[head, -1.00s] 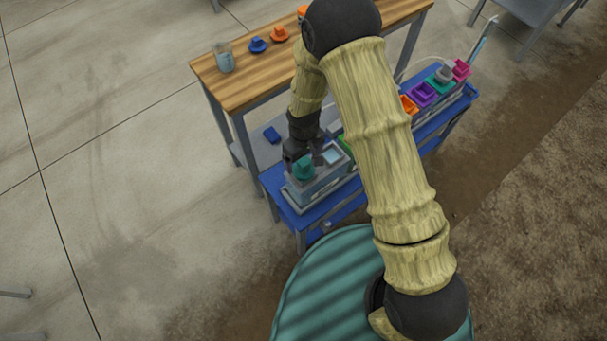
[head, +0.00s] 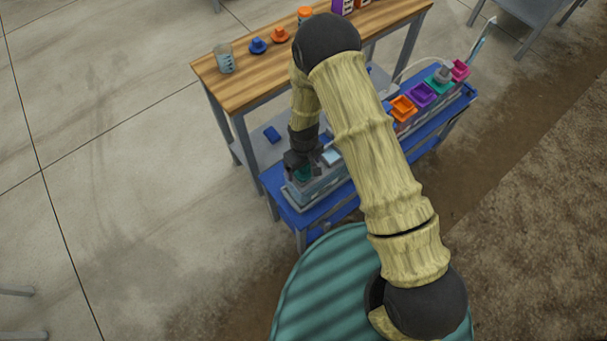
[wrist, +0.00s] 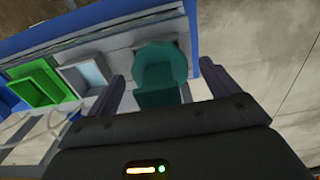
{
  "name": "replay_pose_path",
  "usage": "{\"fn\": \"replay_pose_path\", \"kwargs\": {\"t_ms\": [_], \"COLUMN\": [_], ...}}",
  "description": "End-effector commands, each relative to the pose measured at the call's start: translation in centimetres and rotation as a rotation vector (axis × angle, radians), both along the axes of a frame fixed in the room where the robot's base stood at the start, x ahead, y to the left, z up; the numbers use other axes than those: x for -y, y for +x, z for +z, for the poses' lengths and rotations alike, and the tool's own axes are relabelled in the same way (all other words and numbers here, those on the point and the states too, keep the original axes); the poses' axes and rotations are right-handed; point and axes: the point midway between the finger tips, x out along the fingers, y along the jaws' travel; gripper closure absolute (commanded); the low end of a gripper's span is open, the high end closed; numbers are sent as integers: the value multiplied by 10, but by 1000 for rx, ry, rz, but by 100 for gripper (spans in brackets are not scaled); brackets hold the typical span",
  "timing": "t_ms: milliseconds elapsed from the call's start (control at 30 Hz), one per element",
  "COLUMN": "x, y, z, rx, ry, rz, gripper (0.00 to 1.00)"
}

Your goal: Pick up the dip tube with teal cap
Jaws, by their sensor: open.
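The teal cap (wrist: 160,68) of the dip tube shows in the wrist view, between the two finger tips of my gripper (wrist: 158,92). My gripper is open, with one finger on each side of the cap; I cannot tell whether either touches it. In the head view the cap (head: 304,173) is partly hidden under my gripper (head: 303,164), at the near left end of the blue bench. The tube below the cap is hidden.
A green square holder (wrist: 40,83) and a pale blue one (wrist: 85,75) sit beside the cap. Orange (head: 403,108) and purple (head: 422,95) holders stand farther along the blue bench. A wooden table (head: 240,88) stands behind.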

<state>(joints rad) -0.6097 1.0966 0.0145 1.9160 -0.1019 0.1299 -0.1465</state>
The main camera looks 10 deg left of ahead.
Motion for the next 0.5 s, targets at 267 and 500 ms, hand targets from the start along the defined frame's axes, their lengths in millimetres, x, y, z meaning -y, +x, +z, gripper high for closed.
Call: {"fn": "replay_pose_path", "kwargs": {"t_ms": [267, 500], "x": [0, 0], "y": [0, 0], "z": [0, 0], "rx": [0, 0], "ry": [0, 0], "rz": [0, 0], "gripper": [13, 30]}}
